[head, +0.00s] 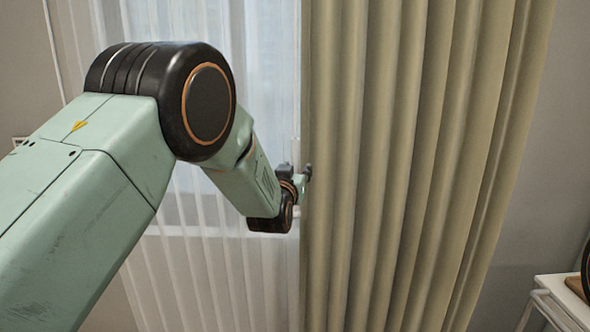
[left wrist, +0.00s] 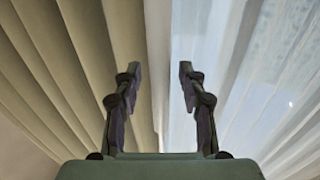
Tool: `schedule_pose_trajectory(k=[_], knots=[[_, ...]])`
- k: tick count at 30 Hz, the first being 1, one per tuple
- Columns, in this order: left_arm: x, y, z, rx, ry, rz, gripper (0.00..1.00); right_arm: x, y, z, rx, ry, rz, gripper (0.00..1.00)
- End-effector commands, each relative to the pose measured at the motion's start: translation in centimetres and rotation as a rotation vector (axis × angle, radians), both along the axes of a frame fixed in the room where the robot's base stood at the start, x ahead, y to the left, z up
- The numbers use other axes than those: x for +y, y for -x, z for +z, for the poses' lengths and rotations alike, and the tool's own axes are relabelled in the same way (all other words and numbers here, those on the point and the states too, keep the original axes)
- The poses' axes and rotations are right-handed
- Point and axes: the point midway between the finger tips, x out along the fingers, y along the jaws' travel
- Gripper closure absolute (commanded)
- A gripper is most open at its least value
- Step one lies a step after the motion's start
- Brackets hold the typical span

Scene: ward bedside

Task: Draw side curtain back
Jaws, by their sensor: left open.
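The olive-beige side curtain (head: 400,160) hangs in long folds right of the window in the head view. Its left edge is near the middle of the picture. My left gripper (head: 306,172) is at that edge, small and partly hidden by my arm. In the left wrist view the gripper (left wrist: 158,105) is open, with a wide gap between its two fingers. The curtain (left wrist: 60,60) fills the left side there and its edge shows between the fingers. I cannot tell whether a finger touches the cloth. My right gripper is not in view.
A white sheer curtain (head: 200,250) hangs over the window left of the side curtain; it also shows in the left wrist view (left wrist: 290,110). A white table (head: 556,292) with a dark object on it stands at the lower right. Bare wall lies beyond the curtain's right edge.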

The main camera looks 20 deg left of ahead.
Motion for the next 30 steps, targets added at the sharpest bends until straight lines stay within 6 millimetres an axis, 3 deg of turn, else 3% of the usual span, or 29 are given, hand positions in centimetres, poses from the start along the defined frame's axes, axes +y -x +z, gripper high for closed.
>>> schedule_pose_trajectory(k=[9,24,30], knots=[[0.10,-0.13,0.00,0.000,0.000,-0.001,0.59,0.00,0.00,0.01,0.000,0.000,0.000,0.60],[0.08,-0.12,0.00,0.000,0.000,-0.001,1.00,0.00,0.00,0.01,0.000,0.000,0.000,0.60],[0.07,-0.12,-0.03,0.000,0.000,-0.001,1.00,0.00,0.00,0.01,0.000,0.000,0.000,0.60]])
